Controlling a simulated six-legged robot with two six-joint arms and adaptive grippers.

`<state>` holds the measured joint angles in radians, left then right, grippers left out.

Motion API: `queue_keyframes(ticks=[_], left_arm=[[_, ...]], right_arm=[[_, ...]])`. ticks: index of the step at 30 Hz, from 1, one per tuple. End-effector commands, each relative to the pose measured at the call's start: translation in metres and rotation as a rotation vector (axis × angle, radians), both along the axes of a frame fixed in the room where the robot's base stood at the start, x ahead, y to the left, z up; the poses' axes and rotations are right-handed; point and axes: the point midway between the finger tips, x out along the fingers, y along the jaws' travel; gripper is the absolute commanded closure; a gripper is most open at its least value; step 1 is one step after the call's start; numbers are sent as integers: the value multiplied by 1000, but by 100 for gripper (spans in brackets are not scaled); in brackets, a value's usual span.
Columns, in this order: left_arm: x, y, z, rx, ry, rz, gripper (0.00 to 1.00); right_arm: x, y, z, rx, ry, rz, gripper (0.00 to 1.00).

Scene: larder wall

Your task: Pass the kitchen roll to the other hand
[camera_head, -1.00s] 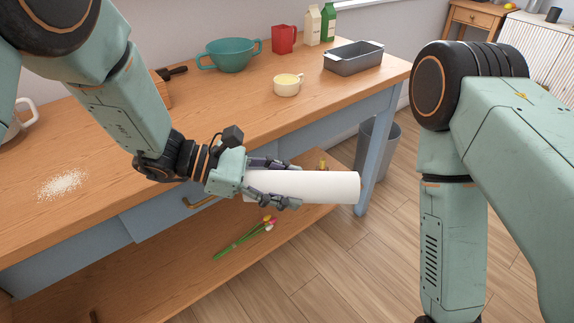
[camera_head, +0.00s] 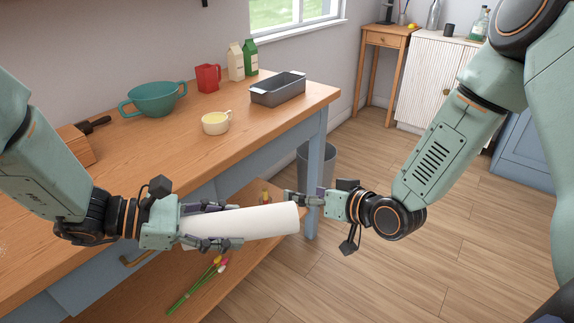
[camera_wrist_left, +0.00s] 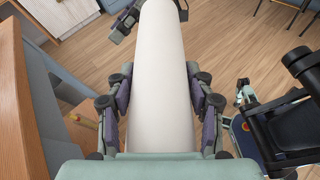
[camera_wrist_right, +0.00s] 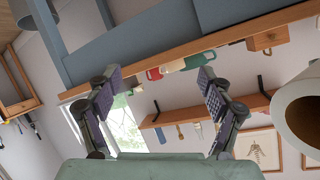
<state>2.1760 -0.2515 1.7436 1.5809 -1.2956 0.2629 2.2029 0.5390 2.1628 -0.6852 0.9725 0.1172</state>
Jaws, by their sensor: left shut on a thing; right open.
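The kitchen roll (camera_head: 268,222) is a plain white cylinder, held out nearly level in front of the table edge. My left gripper (camera_head: 238,225) is shut on its left part, with fingers on both sides; the left wrist view shows the roll (camera_wrist_left: 163,75) between them. My right gripper (camera_head: 290,198) is open and empty, close to the roll's free right end and slightly behind it. In the right wrist view the roll's hollow end (camera_wrist_right: 304,115) lies to the right of the open fingers (camera_wrist_right: 159,76), not between them.
The wooden table (camera_head: 185,136) holds a teal bowl (camera_head: 154,99), a small cream cup (camera_head: 215,123), a grey loaf tin (camera_head: 278,88), a red mug (camera_head: 208,78) and cartons. Flowers (camera_head: 200,283) lie on the lower shelf. A grey bin (camera_head: 318,163) stands behind my right gripper. The floor at right is clear.

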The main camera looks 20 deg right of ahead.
Motion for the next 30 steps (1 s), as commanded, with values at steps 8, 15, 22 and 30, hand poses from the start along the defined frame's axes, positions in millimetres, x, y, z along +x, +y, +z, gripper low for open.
queue_keyframes(ticks=[8, 15, 22, 30], left_arm=[[0, 0, 0, 0, 0, 0, 78], [0, 0, 0, 0, 0, 0, 78], [0, 0, 0, 0, 0, 0, 78], [0, 0, 0, 0, 0, 0, 78]], right_arm=[[0, 80, 85, 22, -123, 380, 20], [-33, 130, 123, -67, -119, 697, 20], [-68, 148, 141, -246, -67, 944, 20], [-96, 134, 151, -553, 32, 1134, 20]])
